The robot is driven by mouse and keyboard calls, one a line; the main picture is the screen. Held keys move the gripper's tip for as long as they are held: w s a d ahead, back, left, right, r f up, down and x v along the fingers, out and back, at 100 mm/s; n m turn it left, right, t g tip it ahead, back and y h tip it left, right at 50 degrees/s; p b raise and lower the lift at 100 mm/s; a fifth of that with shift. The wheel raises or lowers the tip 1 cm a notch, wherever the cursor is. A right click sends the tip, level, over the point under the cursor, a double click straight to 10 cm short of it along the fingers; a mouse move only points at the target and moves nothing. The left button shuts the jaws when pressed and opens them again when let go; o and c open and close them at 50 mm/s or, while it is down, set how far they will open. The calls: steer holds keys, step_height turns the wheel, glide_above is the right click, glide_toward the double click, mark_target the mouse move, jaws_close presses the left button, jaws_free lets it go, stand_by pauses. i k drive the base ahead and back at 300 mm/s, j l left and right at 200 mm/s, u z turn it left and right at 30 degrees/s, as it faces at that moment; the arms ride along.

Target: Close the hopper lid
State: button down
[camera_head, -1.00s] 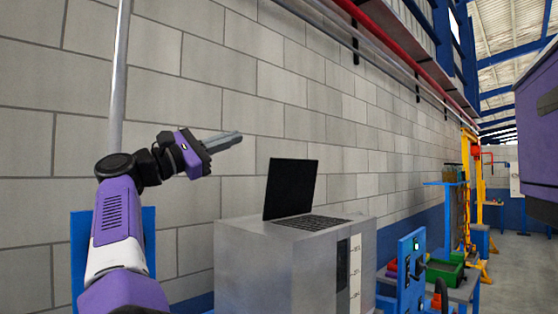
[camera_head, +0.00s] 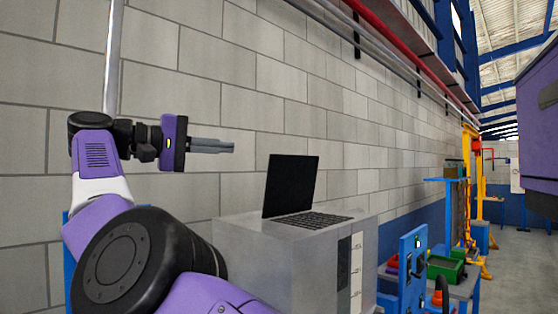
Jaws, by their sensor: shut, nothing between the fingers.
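The hopper is a grey metal box (camera_head: 265,262) standing by the wall. Its dark lid (camera_head: 291,186) stands open, nearly upright, hinged at the left side of a black grated opening (camera_head: 312,220) on the top. My gripper (camera_head: 232,146) is shut and empty. In the picture it is left of the lid and a little above the lid's top edge, with its fingers pointing right. A gap shows between the fingertips and the lid. The distance in depth between them is hard to tell.
A grey block wall (camera_head: 180,60) runs along behind the hopper, with a vertical pipe (camera_head: 113,60) at left. A blue panel (camera_head: 412,268) and a green bin (camera_head: 445,268) stand right of the hopper. Open floor (camera_head: 515,270) lies at far right.

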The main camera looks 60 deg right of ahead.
mark_target(291, 181)
steer(key=i+l, duration=0.15)
steer(key=l, duration=0.2)
steer(key=i+l, duration=0.15)
steer(key=l, duration=0.25)
steer(key=i+l, duration=0.1)
steer(key=l, duration=0.25)
steer(key=i+l, duration=0.15)
steer(key=l, duration=0.25)
steer(key=i+l, duration=0.15)
steer(key=l, duration=0.2)
